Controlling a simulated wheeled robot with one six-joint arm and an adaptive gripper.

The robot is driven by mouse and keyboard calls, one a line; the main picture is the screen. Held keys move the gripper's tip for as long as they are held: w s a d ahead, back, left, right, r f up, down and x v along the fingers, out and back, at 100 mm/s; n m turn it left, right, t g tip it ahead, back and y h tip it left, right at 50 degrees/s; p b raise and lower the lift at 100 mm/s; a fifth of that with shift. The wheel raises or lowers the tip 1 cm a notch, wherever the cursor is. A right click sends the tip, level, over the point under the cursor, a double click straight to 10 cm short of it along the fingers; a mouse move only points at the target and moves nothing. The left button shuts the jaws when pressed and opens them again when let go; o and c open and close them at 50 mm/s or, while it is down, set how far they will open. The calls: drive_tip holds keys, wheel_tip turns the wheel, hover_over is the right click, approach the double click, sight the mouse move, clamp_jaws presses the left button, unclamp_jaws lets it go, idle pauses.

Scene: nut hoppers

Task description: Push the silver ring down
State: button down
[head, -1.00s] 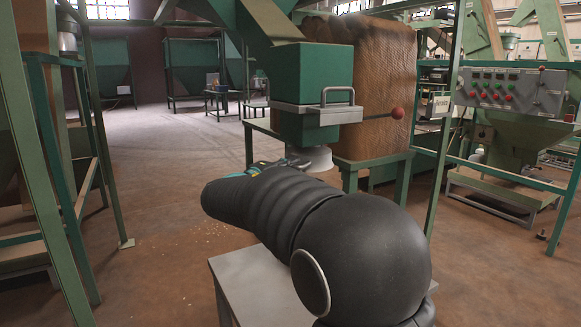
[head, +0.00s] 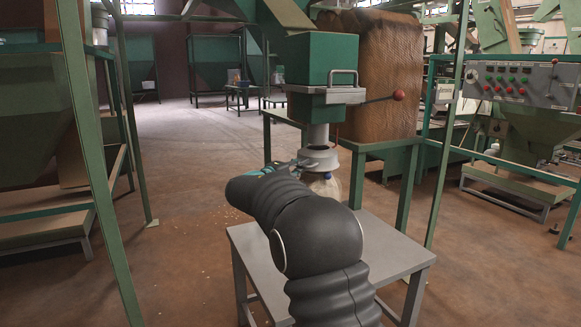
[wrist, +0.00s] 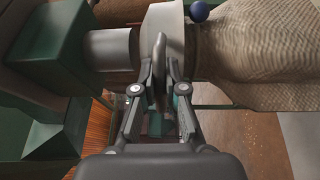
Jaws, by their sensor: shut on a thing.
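The silver ring (head: 321,158) sits around the lower end of a silver pipe (head: 318,134) under the green hopper box (head: 322,60). In the wrist view the ring (wrist: 163,28) stands between the pipe (wrist: 110,48) and a pale bag (wrist: 262,42). My gripper (head: 299,165) comes in from the left at the ring. In the wrist view my gripper (wrist: 161,78) is shut on a dark loop-shaped handle (wrist: 158,66) at the ring's edge. The bag's lower part is hidden behind my arm in the head view.
A blue ball knob (wrist: 199,11) is beside the ring. A lever with a red knob (head: 398,95) sticks out right of the box. A grey table (head: 395,255) stands below. Green frame posts (head: 93,160) stand at left, and a control panel (head: 520,82) is at right. Open floor lies behind left.

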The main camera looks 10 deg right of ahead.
drive_tip(key=shift+f, duration=0.4)
drive_tip(key=c, duration=1.2)
unclamp_jaws()
drive_tip(key=shift+r, duration=0.1)
drive_tip(key=v, duration=1.2)
